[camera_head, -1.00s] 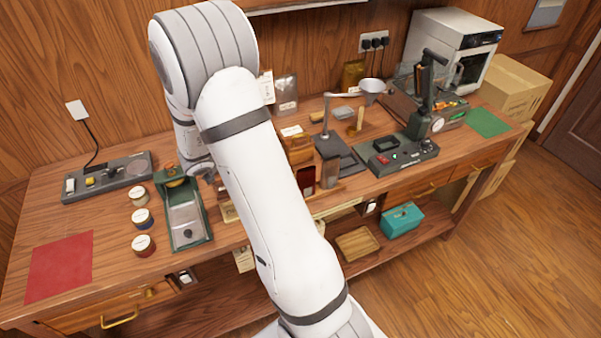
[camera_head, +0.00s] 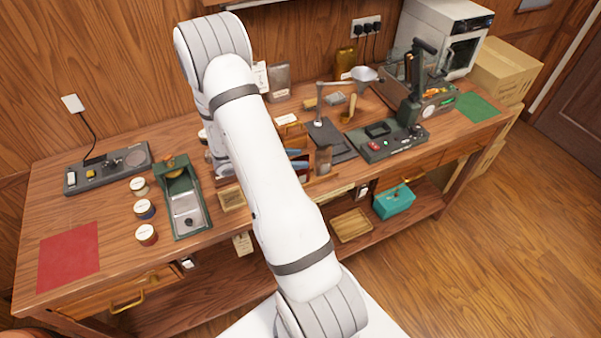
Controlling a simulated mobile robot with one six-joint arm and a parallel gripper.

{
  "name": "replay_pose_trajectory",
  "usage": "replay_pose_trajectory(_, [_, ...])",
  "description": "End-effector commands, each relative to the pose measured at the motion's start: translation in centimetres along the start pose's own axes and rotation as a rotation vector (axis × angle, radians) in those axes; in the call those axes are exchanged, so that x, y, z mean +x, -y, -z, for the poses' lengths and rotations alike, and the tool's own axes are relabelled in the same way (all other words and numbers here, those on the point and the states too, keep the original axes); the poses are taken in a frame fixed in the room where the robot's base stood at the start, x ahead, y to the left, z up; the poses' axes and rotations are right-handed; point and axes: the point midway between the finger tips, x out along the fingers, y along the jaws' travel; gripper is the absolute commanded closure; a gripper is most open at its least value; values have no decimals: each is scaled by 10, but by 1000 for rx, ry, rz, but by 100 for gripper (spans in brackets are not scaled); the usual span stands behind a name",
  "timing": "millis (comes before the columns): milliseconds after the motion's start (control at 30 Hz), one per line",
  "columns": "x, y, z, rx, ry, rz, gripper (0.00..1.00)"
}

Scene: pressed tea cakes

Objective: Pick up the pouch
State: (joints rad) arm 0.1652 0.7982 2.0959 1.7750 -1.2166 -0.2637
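Two standing pouches show at the back of the bench: a grey, silvery pouch (camera_head: 279,79) with a pale label at its foot, and a gold-brown pouch (camera_head: 346,61) farther right. I cannot tell which one the task names. My white arm crosses the middle of the view and hides most of my gripper (camera_head: 298,166). Two blue-grey shapes, apparently its fingertips, stick out to the right of the arm, apart from each other. They are in front of and below the grey pouch, not touching either pouch.
A slim dark stand (camera_head: 322,125) and a white funnel (camera_head: 365,75) stand right of the grey pouch. A dark press (camera_head: 413,95) is farther right. Left are a green-framed tray (camera_head: 205,225) and several round tins (camera_head: 146,234). A red mat (camera_head: 69,257) lies at the left.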

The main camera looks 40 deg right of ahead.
Motion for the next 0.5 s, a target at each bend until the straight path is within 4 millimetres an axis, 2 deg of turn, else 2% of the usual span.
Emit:
replay_pose_trajectory(200, [1,0,0,1,0,1,62])
replay_pose_trajectory(500, [1,0,0,1,0,1,86])
